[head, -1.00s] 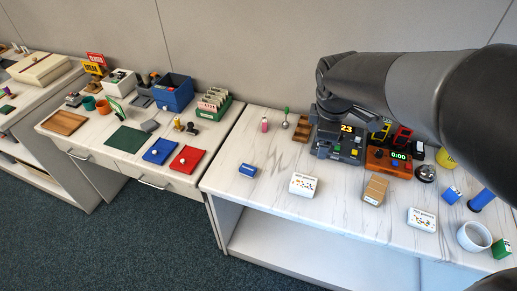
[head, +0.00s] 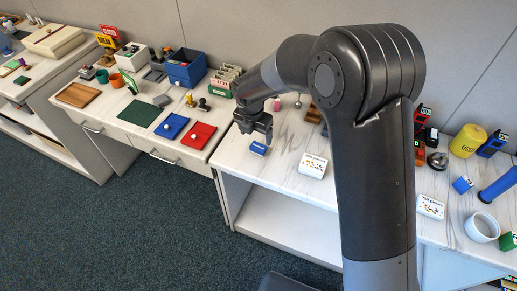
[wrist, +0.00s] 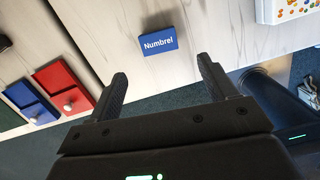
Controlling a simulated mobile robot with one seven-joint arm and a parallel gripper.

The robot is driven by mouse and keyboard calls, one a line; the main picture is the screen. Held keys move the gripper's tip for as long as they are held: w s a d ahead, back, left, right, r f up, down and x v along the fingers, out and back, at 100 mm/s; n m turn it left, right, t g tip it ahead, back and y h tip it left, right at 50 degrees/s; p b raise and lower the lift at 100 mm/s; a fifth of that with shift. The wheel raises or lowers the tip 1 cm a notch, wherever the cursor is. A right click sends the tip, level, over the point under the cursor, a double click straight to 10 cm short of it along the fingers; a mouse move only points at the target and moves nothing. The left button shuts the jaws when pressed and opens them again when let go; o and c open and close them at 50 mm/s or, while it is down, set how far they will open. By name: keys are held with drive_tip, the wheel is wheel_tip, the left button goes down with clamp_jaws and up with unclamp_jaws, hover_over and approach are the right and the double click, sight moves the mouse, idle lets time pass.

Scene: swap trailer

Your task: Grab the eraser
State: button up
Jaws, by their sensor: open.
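A small blue block lettered "Numbrel" (head: 258,149), which looks like the eraser, lies on the near left part of the marble-patterned table. It also shows in the wrist view (wrist: 158,42), beyond my fingertips and roughly centred between them. My gripper (head: 254,132) is above the table close to the block, and apart from it. In the wrist view its two fingers (wrist: 162,72) are spread wide with nothing between them.
A white box with coloured dots (head: 313,165) lies right of the block. Red (head: 198,135) and blue (head: 170,126) trays lie on the neighbouring desk, across a gap. My arm hides the table's middle.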

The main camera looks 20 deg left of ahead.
sight(258, 146)
drive_tip(key=f, duration=0.2)
drive_tip(key=w+f, duration=0.1)
drive_tip(key=f, duration=0.5)
drive_tip(key=shift+w+d+f, duration=0.1)
drive_tip(key=shift+w+f, duration=0.05)
drive_tip(key=shift+w, duration=0.25)
drive_tip(key=shift+c, duration=0.5)
drive_tip(key=c, duration=1)
drive_tip(key=shift+o, duration=0.2)
